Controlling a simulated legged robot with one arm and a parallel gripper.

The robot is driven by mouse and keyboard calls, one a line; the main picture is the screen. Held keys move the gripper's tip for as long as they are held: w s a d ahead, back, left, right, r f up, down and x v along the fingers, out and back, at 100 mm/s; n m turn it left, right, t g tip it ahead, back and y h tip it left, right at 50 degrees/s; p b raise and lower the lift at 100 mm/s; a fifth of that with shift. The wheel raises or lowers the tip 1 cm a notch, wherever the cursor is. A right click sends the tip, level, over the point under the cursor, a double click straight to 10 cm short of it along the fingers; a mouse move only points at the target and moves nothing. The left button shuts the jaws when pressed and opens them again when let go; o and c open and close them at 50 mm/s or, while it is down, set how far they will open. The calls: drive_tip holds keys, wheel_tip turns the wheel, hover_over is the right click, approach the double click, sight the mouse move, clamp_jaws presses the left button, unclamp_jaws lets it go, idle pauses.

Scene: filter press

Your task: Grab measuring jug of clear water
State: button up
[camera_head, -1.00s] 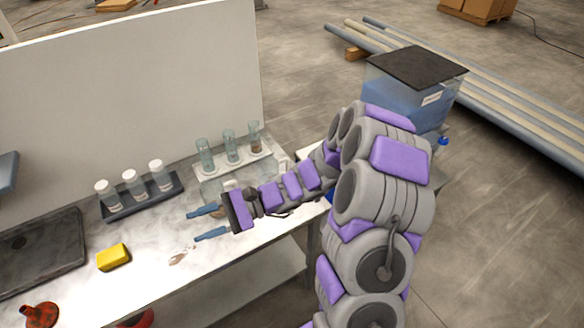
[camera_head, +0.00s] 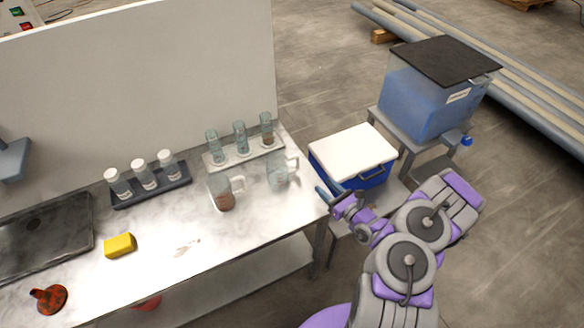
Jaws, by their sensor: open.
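A clear measuring jug (camera_head: 279,173) stands upright near the right end of the bench, with its handle toward the right; its contents look clear. A second jug (camera_head: 224,194) stands to its left and holds something brown. My gripper (camera_head: 325,190) is open and empty at the bench's right edge, to the right of the clear jug and apart from it.
A rack of tubes (camera_head: 243,151) stands behind the jugs. A dark rack of capped bottles (camera_head: 150,186) and a yellow sponge (camera_head: 120,245) are left. A blue cooler (camera_head: 352,155) with a white lid stands beyond my gripper.

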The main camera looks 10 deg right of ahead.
approach(298, 163)
drive_tip(key=shift+w+a+f+b, duration=0.35)
drive_tip(key=shift+w+a+b, duration=0.1)
drive_tip(key=shift+a, duration=0.05)
drive_tip(key=x, duration=0.2)
drive_tip(key=d+x, duration=0.1)
drive_tip(key=x, duration=0.2)
drive_tip(key=shift+w+a+b, duration=0.1)
drive_tip(key=shift+w+b, duration=0.25)
drive_tip(key=shift+b, duration=0.05)
drive_tip(key=shift+w, duration=0.45)
drive_tip(key=x, duration=0.3)
drive_tip(key=b+x, duration=0.1)
drive_tip(key=x, duration=0.1)
drive_tip(key=shift+a+r, duration=0.3)
drive_tip(key=shift+a, duration=0.25)
drive_tip(key=shift+d, duration=0.3)
drive_tip(key=shift+c, duration=0.8)
drive_tip(key=shift+a, duration=0.15)
clamp_jaws()
